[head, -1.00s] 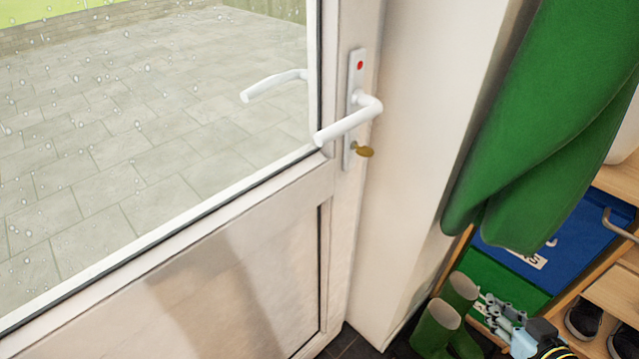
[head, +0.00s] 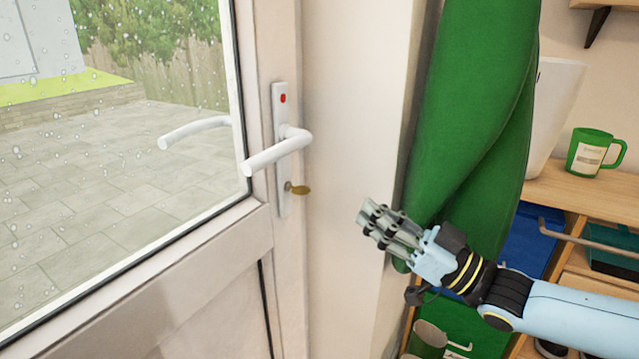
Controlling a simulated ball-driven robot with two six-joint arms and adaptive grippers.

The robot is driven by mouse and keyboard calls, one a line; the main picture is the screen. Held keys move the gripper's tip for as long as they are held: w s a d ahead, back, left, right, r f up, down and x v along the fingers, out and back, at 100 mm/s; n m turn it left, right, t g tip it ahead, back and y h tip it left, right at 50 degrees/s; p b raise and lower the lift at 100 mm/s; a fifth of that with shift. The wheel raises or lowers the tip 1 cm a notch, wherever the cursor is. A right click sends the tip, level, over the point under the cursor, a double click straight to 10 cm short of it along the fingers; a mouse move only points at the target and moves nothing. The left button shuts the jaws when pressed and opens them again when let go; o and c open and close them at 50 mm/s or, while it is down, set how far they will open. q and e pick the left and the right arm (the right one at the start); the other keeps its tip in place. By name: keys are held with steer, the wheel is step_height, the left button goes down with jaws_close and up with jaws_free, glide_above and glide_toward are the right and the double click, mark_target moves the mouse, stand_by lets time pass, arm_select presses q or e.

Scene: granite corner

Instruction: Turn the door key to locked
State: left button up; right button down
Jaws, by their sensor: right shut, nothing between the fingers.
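The brass door key (head: 299,189) sits in the lock at the lower part of the white door plate (head: 283,150). Its bow sticks out to the right and looks roughly level. A red mark (head: 283,98) shows near the top of the plate. The white door handle (head: 278,152) is above the key and points left. My right gripper (head: 368,217) is shut and empty. It is to the right of the key and a little lower, in front of the wall edge and the green coat, apart from the key. My left gripper is out of view.
A green coat (head: 470,110) hangs just behind my right gripper. A green mug (head: 594,152) stands on the wooden shelf (head: 570,190) at right. A green boot (head: 428,338) is low down. The space between gripper and key looks clear.

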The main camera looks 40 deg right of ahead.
mark_target(301, 191)
steer(key=x, duration=1)
steer(key=shift+a+r, duration=0.2)
steer(key=shift+r, duration=0.25)
steer(key=shift+d+f+m+t+h+p, duration=0.2)
steer(key=shift+m+h+p, duration=0.5)
steer(key=shift+m, duration=0.85)
steer(key=shift+d+f+m+t+h+p, duration=0.15)
steer(key=shift+m+h+p, duration=0.55)
steer(key=shift+m, duration=0.85)
steer(key=shift+f+m, duration=0.1)
steer(key=shift+m, duration=0.2)
steer(key=shift+f+m+g+h+p, duration=0.55)
steer(key=shift+m+p, duration=0.5)
steer(key=shift+m, duration=1.2)
steer(key=shift+f+m+g+h+p, duration=0.35)
steer(key=shift+m+h+p, duration=0.6)
steer(key=shift+m, duration=1.25)
steer(key=shift+f+m+g+h+p, duration=0.45)
steer(key=shift+m+p, duration=0.75)
steer(key=shift+m, duration=1.05)
steer(key=shift+f, duration=0.2)
